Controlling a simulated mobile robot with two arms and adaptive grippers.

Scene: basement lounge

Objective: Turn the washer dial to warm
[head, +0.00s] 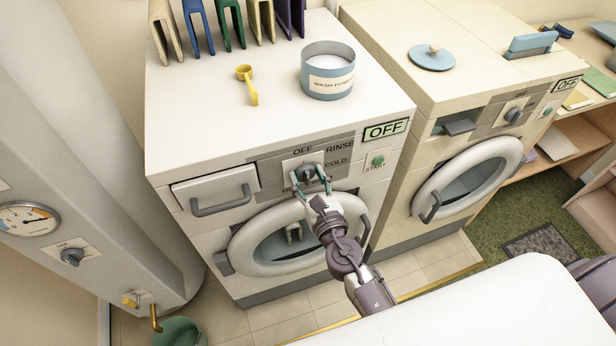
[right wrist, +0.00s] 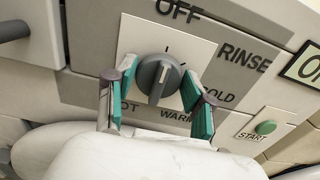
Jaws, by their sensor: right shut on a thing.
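The washer dial (head: 308,172) is a dark grey knob on a white plate on the front of the left machine, the washer (head: 240,120). In the right wrist view the dial (right wrist: 157,80) has a pale mark near its top, pointing up roughly toward OFF. RINSE, COLD, WARM and a partly hidden label ending in OT stand around it; WARM is below the knob. My right gripper (head: 310,178) has its green-padded fingers on either side of the dial, shut on it. The washer display (head: 386,130) reads OFF. My left gripper is not in view.
A green START button (head: 378,161) is right of the dial, a drawer (head: 216,194) left of it, and the round door (head: 285,240) below. A wash powder tub (head: 327,72) and yellow scoop (head: 247,84) stand on top. A second machine (head: 470,130) is at right.

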